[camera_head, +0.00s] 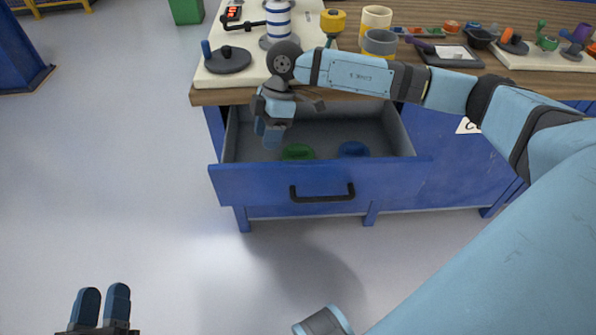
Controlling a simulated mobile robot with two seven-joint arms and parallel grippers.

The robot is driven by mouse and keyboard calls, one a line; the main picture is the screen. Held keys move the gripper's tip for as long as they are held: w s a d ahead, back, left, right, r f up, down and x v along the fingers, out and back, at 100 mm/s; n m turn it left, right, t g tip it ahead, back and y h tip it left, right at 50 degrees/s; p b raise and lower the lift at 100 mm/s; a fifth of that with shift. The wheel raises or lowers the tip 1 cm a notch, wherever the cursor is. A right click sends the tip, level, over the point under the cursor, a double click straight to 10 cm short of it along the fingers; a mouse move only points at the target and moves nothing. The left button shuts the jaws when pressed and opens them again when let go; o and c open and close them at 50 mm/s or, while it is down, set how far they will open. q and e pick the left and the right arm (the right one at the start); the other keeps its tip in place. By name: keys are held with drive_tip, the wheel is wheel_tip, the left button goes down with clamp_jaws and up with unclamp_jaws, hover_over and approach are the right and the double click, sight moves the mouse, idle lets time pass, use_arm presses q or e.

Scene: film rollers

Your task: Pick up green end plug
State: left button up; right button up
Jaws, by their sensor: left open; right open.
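The green end plug (298,152) lies on the floor of the open blue drawer, partly hidden by the drawer's front panel. My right gripper (267,133) reaches down over the left part of the drawer, to the left of the green plug and apart from it in the picture. Its fingers point down, and it is open with nothing visible between them. My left gripper (102,306) is at the bottom left over the floor, far from the drawer, with two fingers apart and empty.
A blue end plug (354,149) lies right of the green one. The drawer front (260,184) has a black handle (322,193). My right arm crosses the workbench top, which carries a grey round base (228,60), cups (375,22) and small coloured parts.

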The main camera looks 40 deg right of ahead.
drive_tip(key=w+d+m+t+h+b, duration=0.1)
drive_tip(key=w+d+m+h+b, duration=0.2)
drive_tip(key=d, duration=0.7)
drive_tip(key=m+h+b, duration=0.1)
drive_tip(key=b, duration=0.1)
hover_over(298, 149)
wheel_tip(298, 149, down, 8)
drive_tip(key=shift+a+r, duration=0.1)
drive_tip(key=shift+r, duration=0.1)
wheel_tip(298, 149, down, 5)
drive_tip(key=b, duration=0.2)
drive_tip(key=shift+w+f+b, duration=0.1)
drive_tip(key=shift+f+b, duration=0.1)
drive_tip(key=shift+b, duration=0.15)
use_arm(q)
wheel_tip(298, 149, down, 9)
drive_tip(key=d+g, duration=0.1)
drive_tip(key=g, duration=0.1)
drive_tip(key=shift+s+r+m+g+h, duration=0.2)
drive_tip(key=shift+m+g+h, duration=0.1)
drive_tip(key=shift+m, duration=0.1)
use_arm(e)
clamp_jaws()
